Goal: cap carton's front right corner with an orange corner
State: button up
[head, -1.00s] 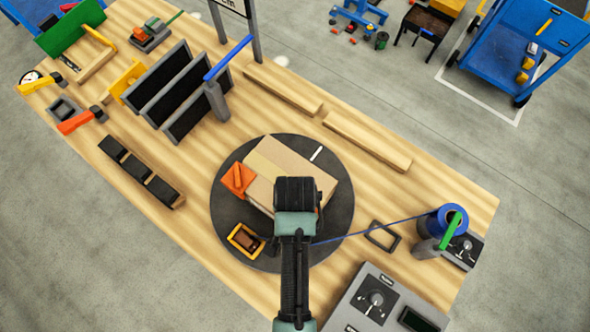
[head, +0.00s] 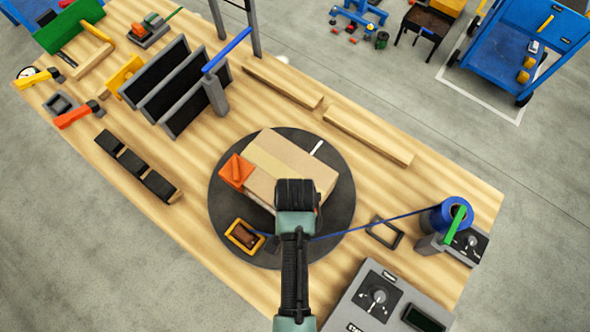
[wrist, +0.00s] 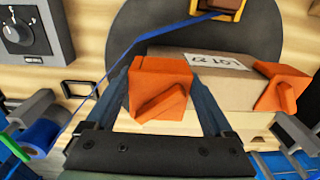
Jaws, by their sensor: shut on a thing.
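The tan carton (head: 285,160) lies on a dark round turntable (head: 228,208). One orange corner (head: 237,171) sits on its left corner; it also shows at the right in the wrist view (wrist: 284,88). My gripper (head: 296,195) is over the carton's near right end and hides that corner in the head view. In the wrist view my gripper (wrist: 160,95) is shut on another orange corner (wrist: 160,86), between its two dark blue fingers. This held corner is at the carton's end, beside its labelled side (wrist: 215,68). I cannot tell whether it is fully seated.
A blue strap (head: 350,228) runs from the blue spool (head: 450,214) at right past my gripper toward a yellow-rimmed tray (head: 244,237) on the turntable. A grey control box (head: 375,296) stands near right. Black panels (head: 180,90) stand upright behind left. Wooden bars lie behind.

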jog(key=o, duration=1.1)
jog(key=shift+s+d+f, duration=0.1)
jog(key=shift+s+f, duration=0.25)
jog(key=shift+f, duration=0.25)
jog(key=shift+s+f, duration=0.35)
jog(key=shift+f, duration=0.2)
jog(key=r, duration=0.1)
jog(key=w+r, duration=0.1)
jog(key=r, duration=0.2)
jog(key=shift+w+r+b, duration=0.3)
jog(key=shift+w+r, duration=0.05)
jog(key=r, duration=0.7)
jog(key=s+r, duration=0.1)
jog(key=r, duration=0.2)
jog(key=shift+r, duration=0.25)
jog(key=shift+w, duration=0.1)
